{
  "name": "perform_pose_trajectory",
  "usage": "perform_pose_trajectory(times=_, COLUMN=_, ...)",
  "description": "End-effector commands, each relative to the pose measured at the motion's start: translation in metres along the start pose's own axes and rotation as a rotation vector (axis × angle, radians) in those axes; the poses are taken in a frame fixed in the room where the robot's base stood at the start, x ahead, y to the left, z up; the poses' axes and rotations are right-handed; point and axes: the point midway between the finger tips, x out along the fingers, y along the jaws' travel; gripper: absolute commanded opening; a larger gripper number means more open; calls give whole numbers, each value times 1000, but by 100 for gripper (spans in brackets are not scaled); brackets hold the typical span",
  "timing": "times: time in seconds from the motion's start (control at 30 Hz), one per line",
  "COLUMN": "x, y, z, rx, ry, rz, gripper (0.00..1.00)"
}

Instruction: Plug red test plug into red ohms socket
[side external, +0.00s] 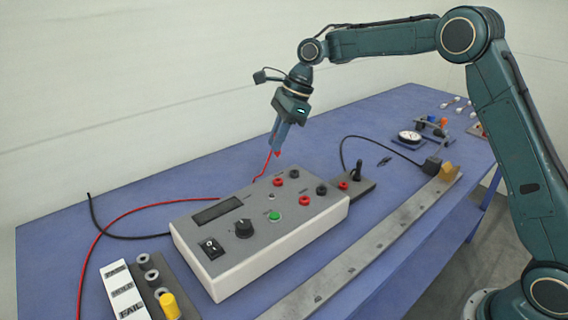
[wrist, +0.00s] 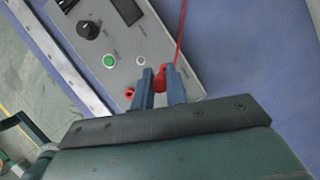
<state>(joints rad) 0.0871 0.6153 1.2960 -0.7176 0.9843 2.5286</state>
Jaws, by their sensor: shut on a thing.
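My gripper (side external: 280,143) hangs above the back right part of the grey meter box, pointing down. It is shut on the red test plug (side external: 278,154), whose tip shows below the fingers. In the wrist view the red plug (wrist: 160,80) sits between the two blue fingers. The plug is clear of the box top. One red socket (wrist: 130,93) shows left of the fingers in the wrist view. The socket labels are too small to read.
The meter box (side external: 240,262) has a display, black knob and green button. A red cable (side external: 140,207) trails behind it. A black lead plug (side external: 358,168) stands on a small block at its right. A metal rail (side external: 380,250) runs along the front. A labelled tray (side external: 124,290) is front left.

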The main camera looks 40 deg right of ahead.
Motion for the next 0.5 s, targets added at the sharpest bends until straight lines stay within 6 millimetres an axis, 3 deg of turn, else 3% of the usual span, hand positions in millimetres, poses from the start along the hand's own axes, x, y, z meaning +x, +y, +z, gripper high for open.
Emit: perform_pose_trajectory(times=0.5, x=30, y=0, z=-12, rx=0, ry=1, rz=2, gripper=0)
